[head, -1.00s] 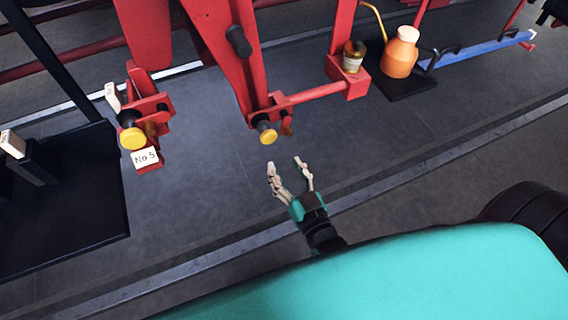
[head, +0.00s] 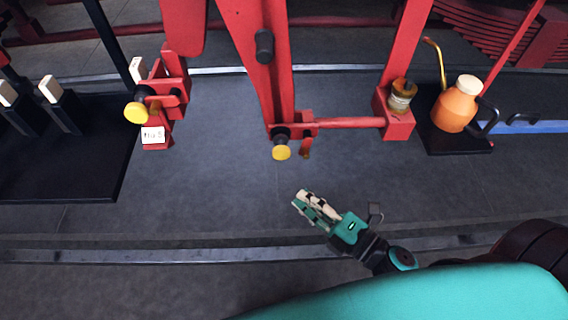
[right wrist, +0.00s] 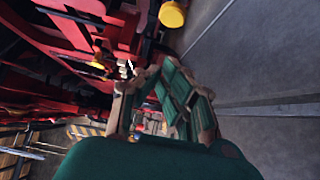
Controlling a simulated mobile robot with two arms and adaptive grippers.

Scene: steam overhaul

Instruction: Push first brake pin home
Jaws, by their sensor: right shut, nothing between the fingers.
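A yellow-headed pin (head: 281,152) with a dark collar sticks out of the lower end of a red hanging lever (head: 258,70). A second yellow-headed pin (head: 137,112) is in a red bracket (head: 172,92) at the left, above a white "No 5" tag (head: 153,135). Which one is the first brake pin I cannot tell. My right gripper (head: 297,200) is shut and empty, below and apart from the middle pin. In the right wrist view the shut fingers (right wrist: 153,72) show, with a yellow pin head (right wrist: 172,14) beyond them. My left gripper is not in view.
A red rod (head: 345,123) runs right from the lever to a red block bearing a small amber jar (head: 402,94). An orange oil can (head: 457,105) stands on a black tray (head: 455,146). A black platform (head: 90,185) is at left. The floor between is clear.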

